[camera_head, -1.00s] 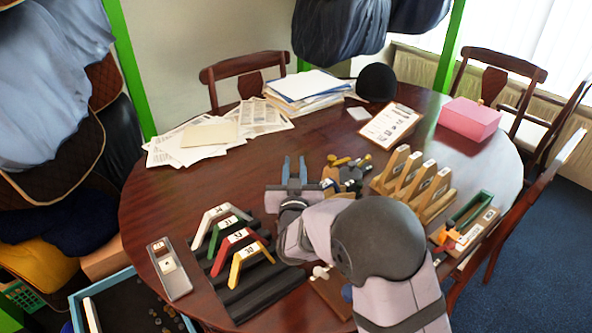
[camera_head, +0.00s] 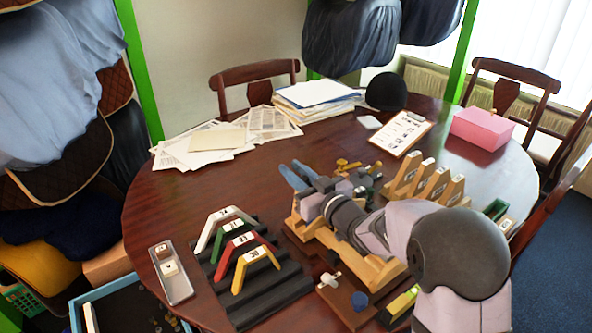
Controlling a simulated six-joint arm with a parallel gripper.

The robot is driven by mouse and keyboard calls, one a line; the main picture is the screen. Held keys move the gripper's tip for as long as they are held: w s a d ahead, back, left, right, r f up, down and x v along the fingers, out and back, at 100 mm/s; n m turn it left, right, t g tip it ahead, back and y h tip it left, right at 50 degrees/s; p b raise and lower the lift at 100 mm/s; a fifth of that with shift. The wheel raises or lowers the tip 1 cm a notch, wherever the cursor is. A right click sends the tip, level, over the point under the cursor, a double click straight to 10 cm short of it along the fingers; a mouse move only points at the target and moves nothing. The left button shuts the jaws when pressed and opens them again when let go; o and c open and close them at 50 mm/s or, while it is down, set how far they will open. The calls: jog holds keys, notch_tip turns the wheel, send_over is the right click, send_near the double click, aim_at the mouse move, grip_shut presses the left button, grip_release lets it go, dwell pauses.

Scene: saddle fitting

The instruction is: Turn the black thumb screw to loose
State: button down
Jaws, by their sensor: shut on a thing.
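My gripper (camera_head: 299,176) is at the middle of the round table, with its two blue fingers pointing to the upper left. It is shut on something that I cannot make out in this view. My arm reaches in from the lower right and covers much of a wooden fixture (camera_head: 389,273) under it. I cannot pick out the black thumb screw; it may be hidden by my gripper or arm. A small brown board (camera_head: 341,301) with a white cross-shaped knob (camera_head: 330,280) and a blue knob (camera_head: 360,301) lies in front of the fixture.
A black ridged rack (camera_head: 262,302) with several numbered arches stands left. Wooden numbered stands (camera_head: 437,185) are right of my gripper, yellow and dark parts (camera_head: 347,164) close behind it. Papers (camera_head: 205,145), a clipboard (camera_head: 402,133) and a pink box (camera_head: 483,127) lie farther back.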

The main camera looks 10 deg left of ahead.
aim_at(304, 179)
jog(key=shift+r, duration=0.15)
dwell(0.4)
jog(key=c, duration=1.6)
grip_release()
jog(key=shift+s, duration=0.1)
jog(key=shift+v, duration=3.6)
jog(key=shift+d, duration=0.1)
